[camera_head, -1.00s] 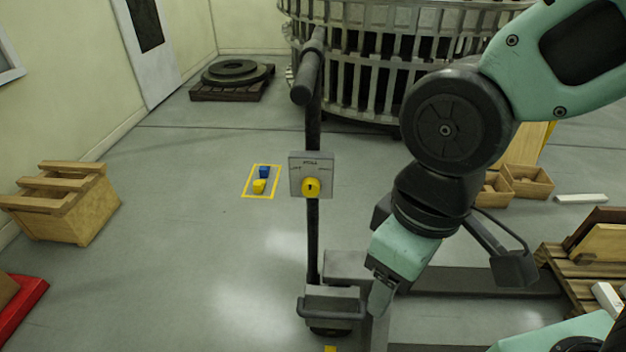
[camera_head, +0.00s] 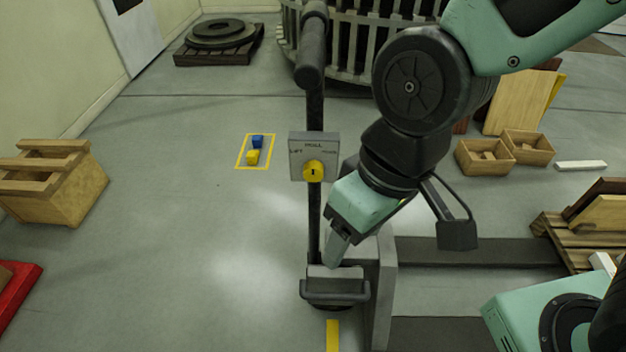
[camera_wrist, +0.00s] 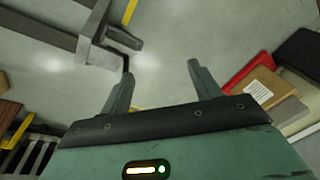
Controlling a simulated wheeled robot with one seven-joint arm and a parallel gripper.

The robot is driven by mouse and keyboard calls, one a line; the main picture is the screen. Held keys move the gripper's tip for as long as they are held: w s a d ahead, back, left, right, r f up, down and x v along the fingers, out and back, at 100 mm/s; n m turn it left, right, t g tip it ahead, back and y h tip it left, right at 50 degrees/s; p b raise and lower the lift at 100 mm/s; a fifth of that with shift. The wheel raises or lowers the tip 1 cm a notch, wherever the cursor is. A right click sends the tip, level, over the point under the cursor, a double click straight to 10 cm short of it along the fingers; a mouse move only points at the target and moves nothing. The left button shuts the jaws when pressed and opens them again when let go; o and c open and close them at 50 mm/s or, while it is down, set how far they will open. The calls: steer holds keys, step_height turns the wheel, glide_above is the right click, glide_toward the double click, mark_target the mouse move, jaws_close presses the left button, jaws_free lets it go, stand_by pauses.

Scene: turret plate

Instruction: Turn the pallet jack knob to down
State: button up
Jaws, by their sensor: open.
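The yellow pallet jack knob (camera_head: 313,171) sits on a grey plate (camera_head: 299,147) on the dark upright handle post. The plate carries labels; one reads like LIFT on the left, and the right one is too small to read surely. The knob's dark mark looks roughly upright. My gripper (camera_head: 333,262) is below and slightly right of the knob, apart from it, pointing down near the foot of the post. In the wrist view my gripper (camera_wrist: 158,82) has its two fingers spread and empty. The knob is not seen in the wrist view; part of the pallet jack (camera_wrist: 88,40) shows there.
The jack's dark forks (camera_head: 470,252) run right along the floor. A wooden pallet (camera_head: 560,228) stands at right, with small wooden boxes (camera_head: 528,150) behind. A wooden crate (camera_head: 50,190) is at left.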

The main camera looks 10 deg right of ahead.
steer(key=w+a+f+m+t+y, duration=0.1)
steer(key=w+a+f+m+y, duration=0.15)
steer(key=a+f, duration=0.55)
steer(key=m+t+h+p, duration=0.2)
steer(key=m+t+h, duration=0.45)
steer(key=t, duration=1.05)
glide_toward(313, 176)
steer(key=w, duration=0.2)
steer(key=w+n+h, duration=0.1)
steer(key=w, duration=0.2)
steer(key=w+n, duration=0.1)
steer(key=w, duration=0.2)
steer(key=shift+d, duration=0.35)
steer(key=shift+c, duration=0.3)
steer(key=c, duration=0.9)
